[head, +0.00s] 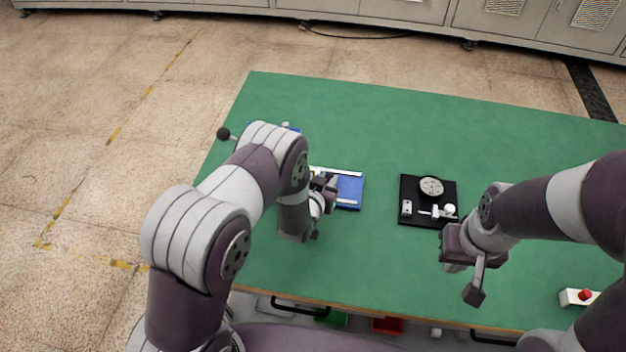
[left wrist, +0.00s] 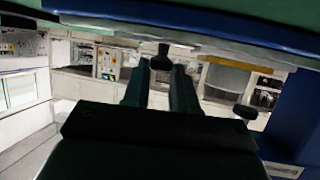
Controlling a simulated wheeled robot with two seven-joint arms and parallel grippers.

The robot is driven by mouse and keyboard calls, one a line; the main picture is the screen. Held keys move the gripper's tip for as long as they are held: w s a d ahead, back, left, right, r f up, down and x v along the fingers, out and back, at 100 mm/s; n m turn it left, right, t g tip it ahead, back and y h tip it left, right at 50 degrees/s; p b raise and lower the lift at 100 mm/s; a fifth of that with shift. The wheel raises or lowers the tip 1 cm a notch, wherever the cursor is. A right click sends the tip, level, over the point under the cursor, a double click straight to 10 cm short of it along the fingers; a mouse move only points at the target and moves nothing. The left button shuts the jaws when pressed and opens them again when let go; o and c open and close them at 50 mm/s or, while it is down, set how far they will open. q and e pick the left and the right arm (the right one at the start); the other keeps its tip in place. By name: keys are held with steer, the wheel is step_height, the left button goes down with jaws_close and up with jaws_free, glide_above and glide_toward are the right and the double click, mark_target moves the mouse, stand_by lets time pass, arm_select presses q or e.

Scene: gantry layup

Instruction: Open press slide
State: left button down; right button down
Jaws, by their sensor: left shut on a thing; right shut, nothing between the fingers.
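The press has a blue base (head: 349,190) with pale rails, on the left part of the green table; my left arm covers much of it. My left gripper (head: 325,184) is over the press, at the left end of the visible blue base. In the left wrist view, the gripper's two dark fingers (left wrist: 161,82) are shut on a small black knob (left wrist: 161,57) at their tips. A blue edge (left wrist: 230,42) of the press runs across the top of that view. How far the slide stands open cannot be told. My right gripper (head: 476,280) is shut and empty, over the table's front right.
A black ball knob (head: 223,133) sticks out past the table's left edge. A black fixture plate (head: 429,222) with a round grey disc (head: 431,186) lies mid-table. A white box with a red button (head: 580,297) is at front right. The green table (head: 400,120) is clear at the back.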

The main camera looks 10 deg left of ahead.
arm_select(q)
steer(key=d, duration=0.3)
steer(key=shift+d, duration=0.4)
steer(key=shift+a, duration=0.1)
steer(key=c, duration=0.9)
jaws_free()
steer(key=shift+s, duration=0.1)
steer(key=b+v, duration=0.1)
steer(key=v, duration=1.1)
steer(key=shift+s+r, duration=0.25)
steer(key=shift+s, duration=0.05)
